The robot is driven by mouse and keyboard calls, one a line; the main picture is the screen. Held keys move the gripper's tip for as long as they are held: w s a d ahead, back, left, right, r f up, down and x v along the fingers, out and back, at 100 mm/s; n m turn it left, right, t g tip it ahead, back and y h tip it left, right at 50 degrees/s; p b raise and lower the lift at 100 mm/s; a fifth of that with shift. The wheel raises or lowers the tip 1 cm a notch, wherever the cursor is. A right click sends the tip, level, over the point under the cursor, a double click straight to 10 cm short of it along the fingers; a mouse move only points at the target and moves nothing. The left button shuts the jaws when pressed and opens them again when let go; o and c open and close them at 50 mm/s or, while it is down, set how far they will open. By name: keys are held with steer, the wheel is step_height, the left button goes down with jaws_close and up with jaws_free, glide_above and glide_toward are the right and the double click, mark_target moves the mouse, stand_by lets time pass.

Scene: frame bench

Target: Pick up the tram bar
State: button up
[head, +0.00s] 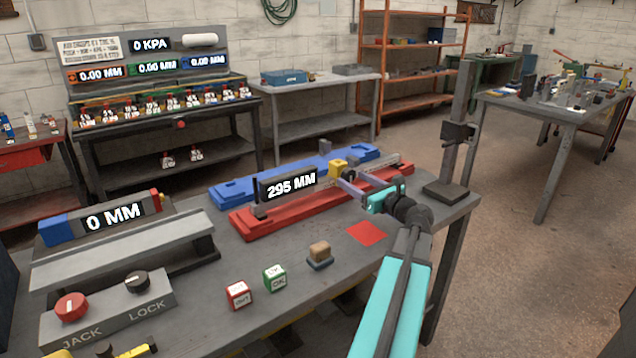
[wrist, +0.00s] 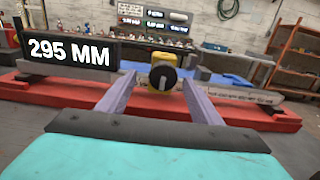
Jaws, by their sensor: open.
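The tram bar (head: 389,168) appears to be the long pale bar lying along the red stand, with a black "295 MM" display (head: 290,185) on its left part. In the wrist view the bar (wrist: 238,92) carries small dark lettering. A yellow block with a black round knob (wrist: 163,76) sits at its middle; the yellow block also shows in the head view (head: 338,169). My gripper (head: 347,181) is open and points at this block. In the wrist view its two fingers (wrist: 160,88) stand either side of the knob; contact cannot be told.
The red stand (head: 262,222) lies on the grey bench, with a blue stand (head: 232,191) behind. A dark upright post (head: 460,130) stands to the right. A brown-topped block (head: 319,254), a red square (head: 367,233) and two marked cubes are in front.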

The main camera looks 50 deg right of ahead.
mark_target(341, 172)
steer(key=shift+x, duration=3.55)
steer(key=shift+d, duration=0.1)
steer(key=shift+d+x, duration=0.2)
steer(key=shift+x, duration=2.35)
jaws_close()
steer(key=shift+r, duration=0.1)
